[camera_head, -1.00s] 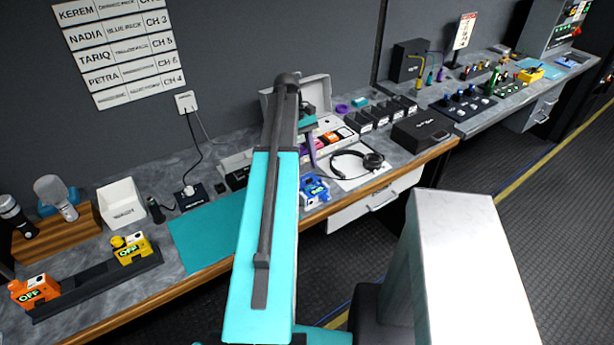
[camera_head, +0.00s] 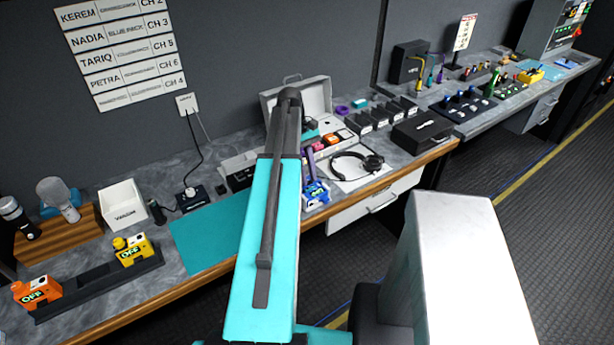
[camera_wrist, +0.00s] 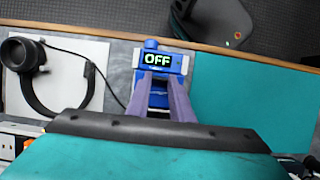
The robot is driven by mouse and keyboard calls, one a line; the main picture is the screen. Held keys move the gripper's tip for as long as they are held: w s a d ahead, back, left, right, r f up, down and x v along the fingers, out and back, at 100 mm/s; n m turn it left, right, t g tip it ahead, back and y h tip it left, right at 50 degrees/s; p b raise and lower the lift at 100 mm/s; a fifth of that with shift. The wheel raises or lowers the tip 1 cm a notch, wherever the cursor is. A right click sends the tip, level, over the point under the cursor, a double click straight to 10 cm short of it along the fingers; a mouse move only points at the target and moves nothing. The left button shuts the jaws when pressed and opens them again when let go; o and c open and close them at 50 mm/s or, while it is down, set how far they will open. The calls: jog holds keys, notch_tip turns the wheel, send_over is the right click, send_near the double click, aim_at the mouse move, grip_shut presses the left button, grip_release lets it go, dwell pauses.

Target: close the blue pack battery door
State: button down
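The blue pack (camera_head: 316,194) stands near the bench's front edge, just left of the headphones. In the wrist view the blue pack (camera_wrist: 176,63) shows a lit screen reading OFF and a round blue knob at its far end. My gripper (camera_wrist: 162,77) is over the pack, its two purple fingers apart with a gap between them where blue and grey parts show. In the head view my gripper (camera_head: 311,178) is right at the pack, partly behind my arm. The battery door cannot be made out clearly behind the fingers, and contact is unclear.
Headphones (camera_head: 370,161) lie on a white sheet right beside the pack. A teal mat (camera_head: 207,235) lies to its left. An open case (camera_head: 318,98) stands behind. Orange (camera_head: 38,291) and yellow (camera_head: 134,250) packs sit on a dark rack at the far left.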

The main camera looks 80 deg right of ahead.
jog(key=shift+f, duration=0.1)
jog(key=shift+s+a+f+t+h+b, duration=0.25)
jog(key=shift+a+t+h+b, duration=0.05)
jog(key=shift+t+h+b, duration=0.2)
jog(key=shift+s+a+f+t+h+b, duration=0.2)
jog(key=shift+f+t+h+b, duration=0.15)
jog(key=shift+t+h+b, duration=0.3)
jog(key=c, duration=1.6)
grip_release()
jog(key=shift+o, duration=0.2)
jog(key=shift+d+r, duration=0.1)
jog(key=shift+r, duration=0.05)
